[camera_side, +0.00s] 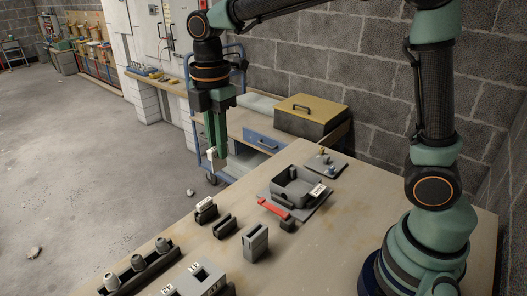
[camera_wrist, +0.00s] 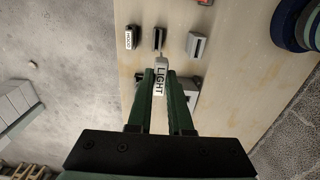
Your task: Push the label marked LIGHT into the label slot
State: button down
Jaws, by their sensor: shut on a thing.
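My gripper (camera_side: 214,150) is shut on the white label marked LIGHT (camera_wrist: 160,79). It holds the label upright in the air above the bench, and the label (camera_side: 211,160) also shows at the fingertips in the side view. In the wrist view the green fingers (camera_wrist: 160,76) flank it and its lettering is readable. Below stand a dark holder with a white label (camera_wrist: 129,38), an empty dark holder (camera_wrist: 160,38) and a grey slotted block (camera_wrist: 197,46). The slotted block also shows in the side view (camera_side: 255,243). I cannot tell which opening is the label slot.
A grey open housing (camera_side: 295,187) with a red bar (camera_side: 272,208) beside it sits farther back. The right part of the bench (camera_side: 345,220) is clear.

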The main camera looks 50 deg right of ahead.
jog(key=s+f, duration=0.9)
jog(key=f, duration=0.2)
dwell(0.3)
jog(key=shift+s+f, duration=0.1)
jog(key=shift+f, duration=1.95)
dwell(1.8)
jog(key=c, duration=0.8)
grip_release()
jog(key=shift+o, duration=0.6)
jog(key=shift+o, duration=0.8)
jog(key=shift+r, duration=0.15)
notch_tip(320, 180, up, 7)
